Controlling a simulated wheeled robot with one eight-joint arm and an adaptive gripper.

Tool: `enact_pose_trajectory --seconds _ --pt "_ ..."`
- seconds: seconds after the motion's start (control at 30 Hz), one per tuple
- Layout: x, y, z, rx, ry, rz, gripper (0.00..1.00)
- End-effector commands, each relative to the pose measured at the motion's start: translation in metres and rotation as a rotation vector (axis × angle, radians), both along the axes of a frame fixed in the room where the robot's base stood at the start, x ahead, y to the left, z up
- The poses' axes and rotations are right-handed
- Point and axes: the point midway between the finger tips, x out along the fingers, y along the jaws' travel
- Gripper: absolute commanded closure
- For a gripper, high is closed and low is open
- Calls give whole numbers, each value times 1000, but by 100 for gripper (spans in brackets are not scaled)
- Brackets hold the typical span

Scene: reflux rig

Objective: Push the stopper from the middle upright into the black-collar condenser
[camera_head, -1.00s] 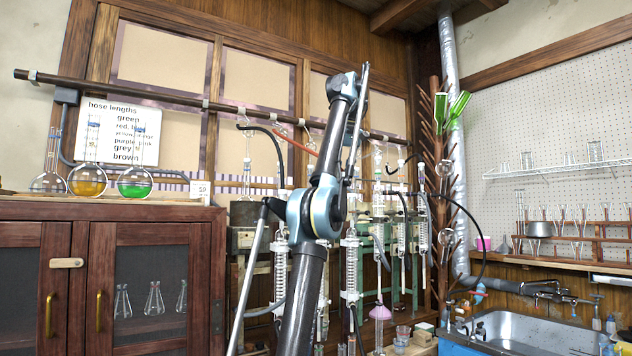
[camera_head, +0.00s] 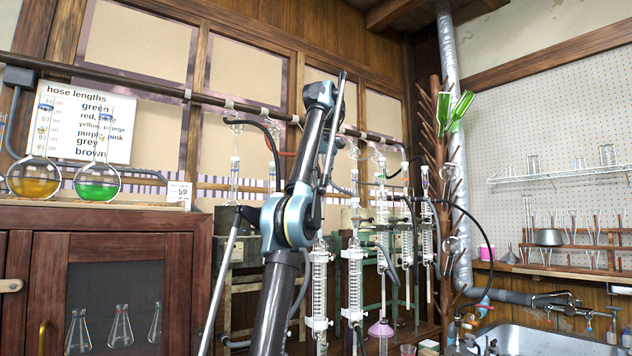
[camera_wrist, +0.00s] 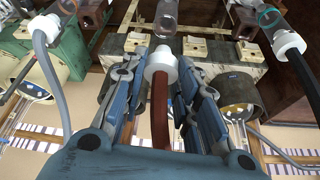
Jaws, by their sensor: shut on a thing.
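In the wrist view my gripper (camera_wrist: 163,64) has its two blue-grey fingers closed around a white stopper-like piece (camera_wrist: 160,60) with a red-brown hose (camera_wrist: 160,110) running from it. A clear glass tube (camera_wrist: 166,16) lies just beyond the white piece. I cannot tell if they touch. In the head view several glass condensers with coiled inner tubes, one of them the front condenser (camera_head: 320,278), stand at the rig right of my arm. I cannot make out which has the black collar, nor single out the middle upright. My gripper is not clear in the head view.
In the wrist view, white caps with a grey hose (camera_wrist: 48,75) and a black hose (camera_wrist: 303,75) flank my gripper. A dark horizontal bar (camera_head: 180,92) crosses the wall. A wooden cabinet (camera_head: 110,225) stands left, a sink (camera_head: 530,338) right, and a drying rack (camera_head: 440,140) behind.

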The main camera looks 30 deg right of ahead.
Motion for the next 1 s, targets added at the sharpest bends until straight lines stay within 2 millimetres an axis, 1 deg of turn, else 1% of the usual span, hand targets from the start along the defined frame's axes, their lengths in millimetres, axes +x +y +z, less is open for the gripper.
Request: enact_pose_trajectory --seconds 0.57,0.77,1.0 --pt "-1 -2 -3 0 0 -2 84" --pt "-1 -2 -12 0 0 -2 84" --pt "-1 -1 -28 0 0 -2 84"
